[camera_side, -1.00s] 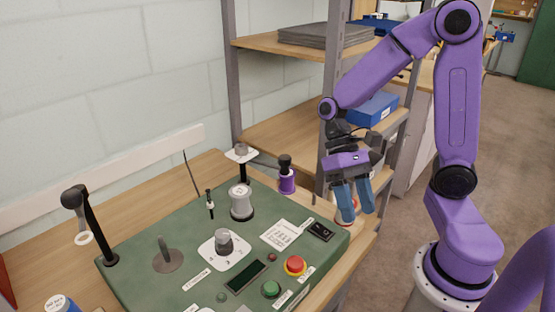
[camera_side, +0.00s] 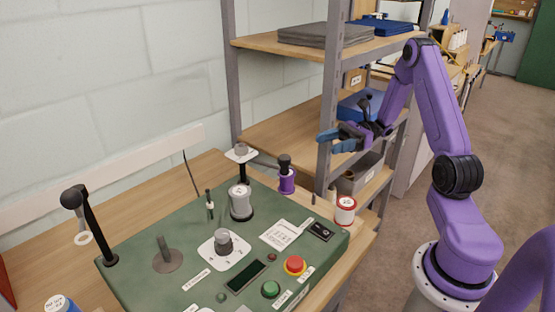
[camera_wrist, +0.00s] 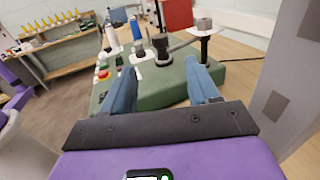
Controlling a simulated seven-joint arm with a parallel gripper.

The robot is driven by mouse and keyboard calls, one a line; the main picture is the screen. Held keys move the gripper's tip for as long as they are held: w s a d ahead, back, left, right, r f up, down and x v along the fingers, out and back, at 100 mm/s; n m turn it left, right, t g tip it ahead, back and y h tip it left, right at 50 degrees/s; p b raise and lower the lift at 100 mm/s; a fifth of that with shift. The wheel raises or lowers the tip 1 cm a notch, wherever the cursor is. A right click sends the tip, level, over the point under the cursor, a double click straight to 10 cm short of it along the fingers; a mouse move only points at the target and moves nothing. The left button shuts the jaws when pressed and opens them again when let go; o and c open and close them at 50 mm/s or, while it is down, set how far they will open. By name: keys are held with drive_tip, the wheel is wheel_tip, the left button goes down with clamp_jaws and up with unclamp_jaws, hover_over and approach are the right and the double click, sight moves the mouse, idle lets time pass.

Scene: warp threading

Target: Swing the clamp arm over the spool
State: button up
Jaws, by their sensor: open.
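A silvery white spool (camera_side: 240,201) stands upright on the green panel (camera_side: 195,285). Just behind it, a black post carries a flat white piece with a grey block on top (camera_side: 241,153); this looks like the clamp arm, though I cannot be sure. It also shows in the wrist view (camera_wrist: 205,28), right of centre, and appears beside the spool rather than over it. My gripper (camera_side: 329,142) is open and empty. It is raised in front of the shelf post, right of the panel, with its blue fingers pointing left. In the wrist view its fingers (camera_wrist: 160,68) frame the panel, apart from everything on it.
The metal shelf post (camera_side: 334,100) is close to my gripper.

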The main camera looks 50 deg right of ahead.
drive_tip(key=x, duration=1.7)
drive_tip(key=shift+a, duration=0.2)
clamp_jaws()
